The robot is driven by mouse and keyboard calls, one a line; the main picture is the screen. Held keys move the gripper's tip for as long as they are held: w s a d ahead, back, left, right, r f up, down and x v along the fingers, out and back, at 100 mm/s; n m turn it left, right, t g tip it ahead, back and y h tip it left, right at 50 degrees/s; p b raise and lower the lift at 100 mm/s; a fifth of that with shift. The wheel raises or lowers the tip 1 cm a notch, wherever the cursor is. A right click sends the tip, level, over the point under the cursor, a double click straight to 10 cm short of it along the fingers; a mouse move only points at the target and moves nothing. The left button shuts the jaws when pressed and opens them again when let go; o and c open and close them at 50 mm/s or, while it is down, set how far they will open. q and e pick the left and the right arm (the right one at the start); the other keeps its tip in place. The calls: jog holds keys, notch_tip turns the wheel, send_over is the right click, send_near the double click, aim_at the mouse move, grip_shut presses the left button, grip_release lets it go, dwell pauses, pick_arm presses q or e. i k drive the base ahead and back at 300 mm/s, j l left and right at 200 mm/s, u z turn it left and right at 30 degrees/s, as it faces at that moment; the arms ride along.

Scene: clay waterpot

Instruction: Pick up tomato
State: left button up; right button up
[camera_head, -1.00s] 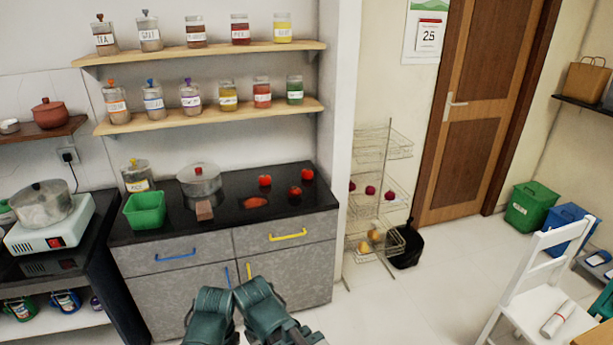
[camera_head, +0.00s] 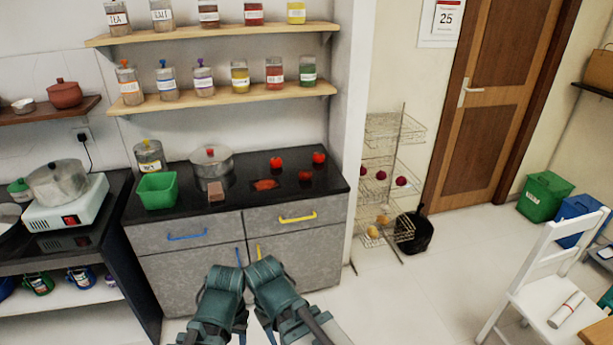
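Three red tomatoes are on the black countertop (camera_head: 235,219): one at the back (camera_head: 276,163), one at the back right (camera_head: 319,158), and one in front of them (camera_head: 305,176) that looks darker. None is being held. My two teal arms show at the bottom centre, well short of the counter.
A flat orange-red item (camera_head: 265,184), a steel pot (camera_head: 211,165), a brown block (camera_head: 216,191) and a green basket (camera_head: 158,190) share the counter. Drawers with a blue handle (camera_head: 187,237) and a yellow handle (camera_head: 298,217) face me. Shelves of jars hang above. The floor on the right is partly clear.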

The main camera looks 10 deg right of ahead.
aim_at(305, 175)
jog(key=i+l+z, duration=0.35)
jog(key=i, duration=0.25)
jog(key=i+l+z, duration=0.35)
jog(key=i, duration=0.25)
jog(key=i+z, duration=0.35)
jog(key=i, duration=0.3)
